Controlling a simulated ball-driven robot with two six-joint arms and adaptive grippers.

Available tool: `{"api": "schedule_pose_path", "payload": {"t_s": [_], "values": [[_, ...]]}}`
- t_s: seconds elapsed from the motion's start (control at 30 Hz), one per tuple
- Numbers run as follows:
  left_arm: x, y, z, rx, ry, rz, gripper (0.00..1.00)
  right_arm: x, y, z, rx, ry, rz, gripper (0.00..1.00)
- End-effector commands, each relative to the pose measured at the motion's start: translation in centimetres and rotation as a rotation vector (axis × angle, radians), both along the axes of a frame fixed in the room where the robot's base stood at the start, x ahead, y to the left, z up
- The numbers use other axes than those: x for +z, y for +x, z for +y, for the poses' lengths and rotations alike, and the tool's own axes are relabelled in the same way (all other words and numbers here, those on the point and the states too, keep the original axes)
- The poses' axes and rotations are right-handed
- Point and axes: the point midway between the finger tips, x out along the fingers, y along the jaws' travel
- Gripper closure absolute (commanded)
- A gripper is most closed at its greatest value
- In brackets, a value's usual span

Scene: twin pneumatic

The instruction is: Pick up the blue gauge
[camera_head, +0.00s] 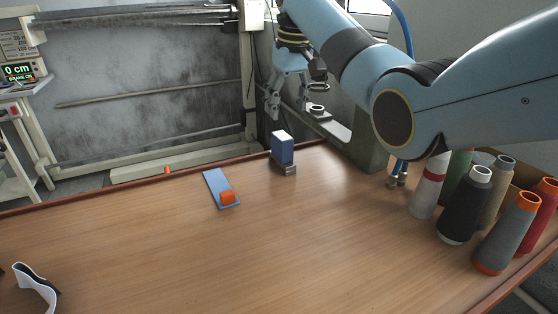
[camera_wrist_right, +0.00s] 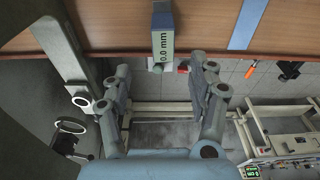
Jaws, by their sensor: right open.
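The blue gauge (camera_head: 282,151) is a small upright blue box with a pale top and a grey metal foot. It stands on the wooden table (camera_head: 150,250) near its far edge. In the right wrist view the gauge (camera_wrist_right: 162,18) shows at the top, with a display reading 0.0 mm. My right gripper (camera_head: 288,104) is open and empty, above and behind the gauge in the head view. In the right wrist view the gauge lies ahead of the gap between the fingertips (camera_wrist_right: 160,68), apart from them. My left gripper is not in view.
A flat blue strip (camera_head: 213,181) with an orange block (camera_head: 228,198) lies left of the gauge. Several thread cones, including a black one (camera_head: 464,210), stand at the right. A black-and-white band (camera_head: 37,285) lies at the front left. The middle of the table is clear.

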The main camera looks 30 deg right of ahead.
Motion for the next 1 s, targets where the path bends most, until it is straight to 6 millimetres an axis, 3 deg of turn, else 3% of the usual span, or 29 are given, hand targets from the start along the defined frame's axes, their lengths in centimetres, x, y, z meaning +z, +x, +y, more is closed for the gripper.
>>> {"api": "schedule_pose_path", "payload": {"t_s": [0.2, 0.47, 0.73, 1.0], "values": [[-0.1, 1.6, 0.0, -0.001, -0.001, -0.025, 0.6, -3.4, 0.4, 0.1, 0.001, 0.001, 0.004, 0.4], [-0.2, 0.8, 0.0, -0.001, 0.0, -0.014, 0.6, -6.0, 0.8, 0.2, 0.001, 0.001, 0.002, 0.4], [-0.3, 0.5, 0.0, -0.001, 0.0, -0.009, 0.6, -10.0, 1.2, 0.4, 0.0, 0.0, 0.004, 0.4], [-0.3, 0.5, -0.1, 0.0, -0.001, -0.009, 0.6, -10.8, 1.4, 0.5, 0.0, 0.0, 0.0, 0.4]]}}
